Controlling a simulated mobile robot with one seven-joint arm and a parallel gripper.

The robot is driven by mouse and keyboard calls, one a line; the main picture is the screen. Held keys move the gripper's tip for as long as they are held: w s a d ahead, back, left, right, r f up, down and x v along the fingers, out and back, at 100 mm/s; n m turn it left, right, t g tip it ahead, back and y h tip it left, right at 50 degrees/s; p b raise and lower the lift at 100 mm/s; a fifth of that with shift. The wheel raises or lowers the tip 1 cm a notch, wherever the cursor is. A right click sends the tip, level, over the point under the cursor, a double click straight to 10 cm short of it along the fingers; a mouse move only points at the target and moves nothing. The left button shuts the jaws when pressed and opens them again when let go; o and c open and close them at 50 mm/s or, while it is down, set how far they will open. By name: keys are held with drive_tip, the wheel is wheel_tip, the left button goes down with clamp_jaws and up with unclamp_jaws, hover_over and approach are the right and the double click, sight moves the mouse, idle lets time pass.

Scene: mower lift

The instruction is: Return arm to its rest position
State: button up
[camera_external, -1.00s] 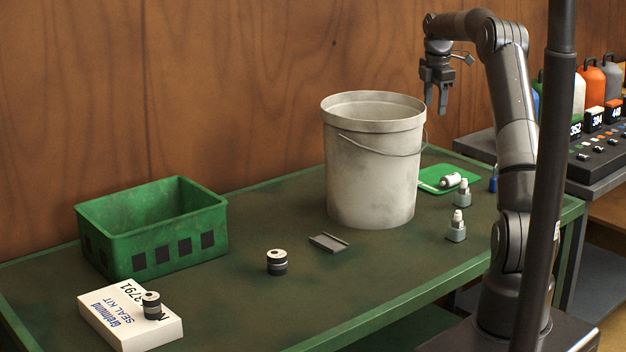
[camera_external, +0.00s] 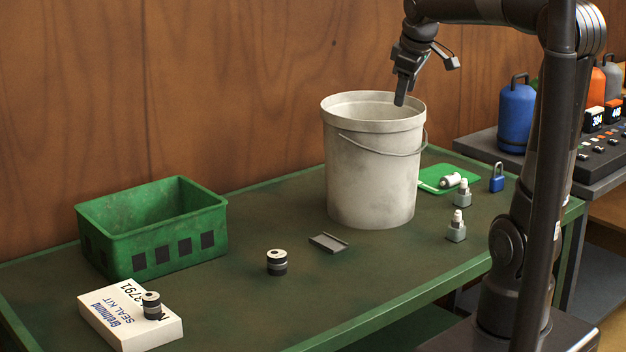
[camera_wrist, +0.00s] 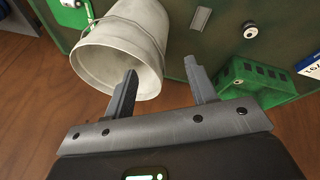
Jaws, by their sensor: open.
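My gripper (camera_external: 402,88) hangs from my arm just above the rim of the white bucket (camera_external: 371,175), at its right side in the external view. In the wrist view my gripper (camera_wrist: 160,90) shows its two fingers well apart with nothing between them. The bucket (camera_wrist: 143,40) lies beyond the left finger there. I cannot tell from these frames whether the fingertips reach over the bucket's opening or behind it.
A green crate (camera_external: 150,228), a seal kit box (camera_external: 130,318) with a black cylinder on it, another cylinder (camera_external: 277,262) and a grey bracket (camera_external: 328,242) stand on the green table. A blue padlock (camera_external: 497,177) and small bottles (camera_external: 457,226) are at right.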

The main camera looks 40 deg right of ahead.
drive_tip(key=s+a+f+m, duration=0.2)
drive_tip(key=s+a+f, duration=0.1)
drive_tip(key=s, duration=0.4)
drive_tip(key=s+a+f+m+t+y, duration=0.1)
drive_tip(key=s+a+f+m, duration=0.2)
drive_tip(key=s, duration=0.5)
drive_tip(key=shift+s+a+f, duration=0.15)
drive_tip(key=shift+a+f, duration=0.45)
drive_tip(key=shift+a, duration=0.1)
